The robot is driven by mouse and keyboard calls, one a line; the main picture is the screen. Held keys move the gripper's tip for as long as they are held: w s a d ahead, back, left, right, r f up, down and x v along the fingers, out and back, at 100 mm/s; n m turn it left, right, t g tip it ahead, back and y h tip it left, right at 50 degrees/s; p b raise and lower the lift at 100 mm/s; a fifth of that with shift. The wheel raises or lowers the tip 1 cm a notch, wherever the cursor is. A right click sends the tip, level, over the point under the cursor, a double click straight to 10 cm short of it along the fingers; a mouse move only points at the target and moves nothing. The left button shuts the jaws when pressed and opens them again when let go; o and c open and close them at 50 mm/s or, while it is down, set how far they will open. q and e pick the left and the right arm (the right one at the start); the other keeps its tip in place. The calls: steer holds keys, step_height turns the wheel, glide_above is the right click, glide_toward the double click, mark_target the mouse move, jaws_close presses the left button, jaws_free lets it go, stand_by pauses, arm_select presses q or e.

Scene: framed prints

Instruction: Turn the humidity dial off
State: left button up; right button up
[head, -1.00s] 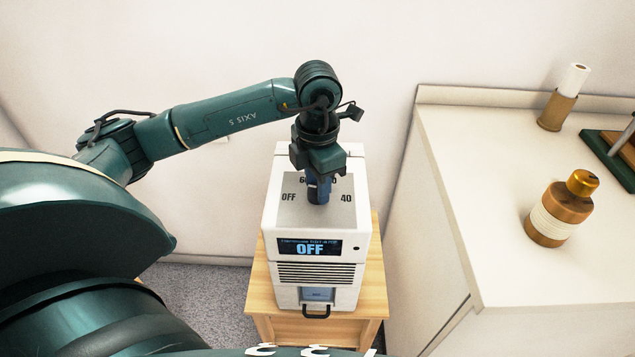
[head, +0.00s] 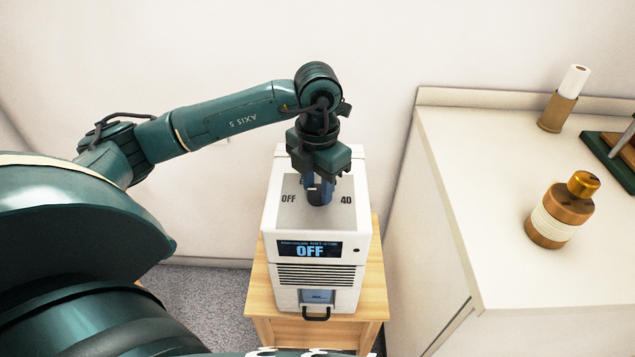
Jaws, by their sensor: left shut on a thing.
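A white box-shaped humidifier (head: 283,225) stands upright on a small wooden table. Its grey top panel (head: 290,212) carries the labels OFF at left and 40 at right; other labels at the back are hidden by my gripper. The front display (head: 308,250) reads OFF in light blue. My left gripper (head: 319,196) points down at the middle of the panel and is shut on the dark humidity dial (head: 319,199), which is mostly covered by the fingers. My right gripper is not in view.
The wooden table (head: 372,290) is only a little wider than the humidifier. A white counter (head: 470,200) stands close at right, holding a copper and white jar (head: 558,220), a brass-based roll (head: 562,98) and a green-based wooden item (head: 615,150). A white wall is behind.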

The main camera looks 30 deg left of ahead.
mark_target(317, 189)
arm_select(q)
steer(key=o, duration=1)
steer(key=shift+c, duration=0.2)
step_height(317, 189, up, 13)
steer(key=p, duration=0.1)
steer(key=shift+r, duration=0.1)
